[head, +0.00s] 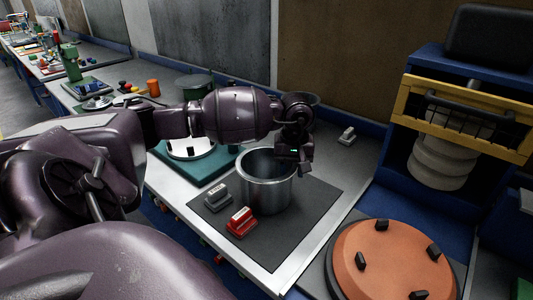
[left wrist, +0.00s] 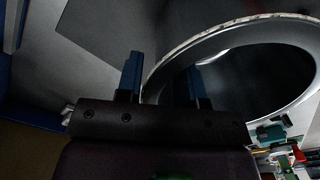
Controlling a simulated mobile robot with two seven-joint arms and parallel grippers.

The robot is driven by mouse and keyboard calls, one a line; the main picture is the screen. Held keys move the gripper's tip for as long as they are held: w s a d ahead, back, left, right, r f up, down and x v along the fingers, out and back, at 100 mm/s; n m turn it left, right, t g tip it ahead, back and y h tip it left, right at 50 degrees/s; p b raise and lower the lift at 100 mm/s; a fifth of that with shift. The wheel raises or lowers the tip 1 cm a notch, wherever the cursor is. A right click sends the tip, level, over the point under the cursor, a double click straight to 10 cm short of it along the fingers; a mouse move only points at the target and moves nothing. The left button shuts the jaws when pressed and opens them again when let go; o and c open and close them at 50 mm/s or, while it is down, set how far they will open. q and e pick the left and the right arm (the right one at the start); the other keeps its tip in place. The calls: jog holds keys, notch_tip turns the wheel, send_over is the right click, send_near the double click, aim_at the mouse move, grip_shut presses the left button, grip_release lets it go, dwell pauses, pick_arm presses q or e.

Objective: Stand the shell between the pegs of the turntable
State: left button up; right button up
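The shell (head: 267,182) is an open grey metal cylinder, standing upright on a dark mat on the bench. The turntable (head: 388,262) is an orange disc with several black pegs, at the lower right of the head view; nothing stands between its pegs. My left gripper (head: 299,167) is at the right side of the shell's rim. In the left wrist view its two fingers (left wrist: 163,82) are apart, and the shell's rim (left wrist: 222,38) runs between them, one finger outside and one over the inside. I cannot tell whether they touch the wall. My right gripper is out of view.
A grey block (head: 217,198) and a red block (head: 241,221) sit on the mat (head: 300,215) in front of the shell. A yellow-framed blue press (head: 455,115) stands behind the turntable. A small grey block (head: 346,136) lies near the bench's back edge. The mat's right part is clear.

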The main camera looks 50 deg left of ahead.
pick_arm(q)
grip_shut()
notch_tip(320, 180, up, 20)
dwell(0.8)
jog(key=shift+s, duration=0.15)
